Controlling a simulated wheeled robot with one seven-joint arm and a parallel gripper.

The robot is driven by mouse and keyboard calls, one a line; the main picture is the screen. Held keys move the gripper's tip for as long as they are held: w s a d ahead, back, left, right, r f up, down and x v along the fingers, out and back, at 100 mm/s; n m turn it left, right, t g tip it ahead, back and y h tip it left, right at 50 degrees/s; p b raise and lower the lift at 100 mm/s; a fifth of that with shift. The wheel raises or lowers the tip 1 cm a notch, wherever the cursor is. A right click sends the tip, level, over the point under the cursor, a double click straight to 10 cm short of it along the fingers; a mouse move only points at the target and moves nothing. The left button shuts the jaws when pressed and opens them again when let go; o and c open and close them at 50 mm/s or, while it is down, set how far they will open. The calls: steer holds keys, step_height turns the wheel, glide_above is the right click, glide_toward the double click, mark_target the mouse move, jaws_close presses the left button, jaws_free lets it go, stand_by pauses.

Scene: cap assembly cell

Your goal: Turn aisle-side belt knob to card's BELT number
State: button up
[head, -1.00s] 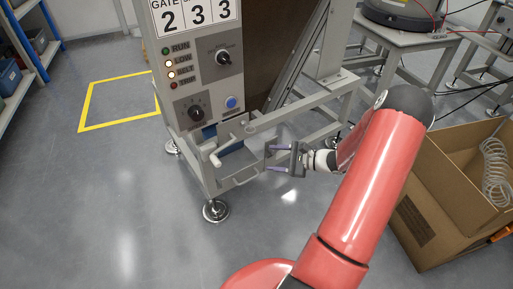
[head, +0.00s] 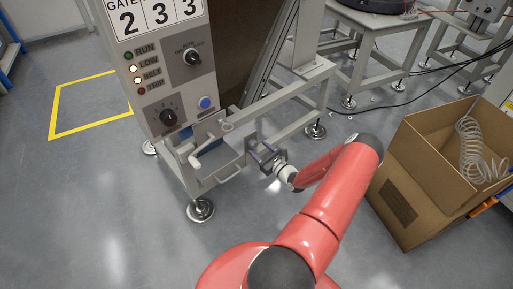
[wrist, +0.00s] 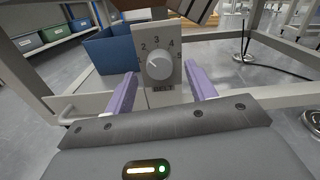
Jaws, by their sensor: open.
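The belt knob (wrist: 158,66) is a pale round knob on a grey plate marked BELT, with the numbers 2 to 5 readable around it in the wrist view. Its exact pointer setting is too small to read surely. My gripper (wrist: 160,88) is open, its two purple fingers on the left and right of the plate, with the knob ahead between them and apart from both. In the head view my gripper (head: 262,153) is beside the machine's lower frame; the knob's face cannot be made out there. The card (head: 158,14) reads 2, 3, 3; only the GATE heading is legible.
A cardboard box (head: 410,185) stands right of my arm. The floor at left is clear.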

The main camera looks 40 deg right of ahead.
steer(key=shift+w, duration=1.05)
steer(key=shift+c, duration=0.4)
steer(key=c, duration=0.9)
steer(key=shift+m, duration=0.3)
steer(key=m, duration=0.3)
steer(key=shift+m, duration=2.1)
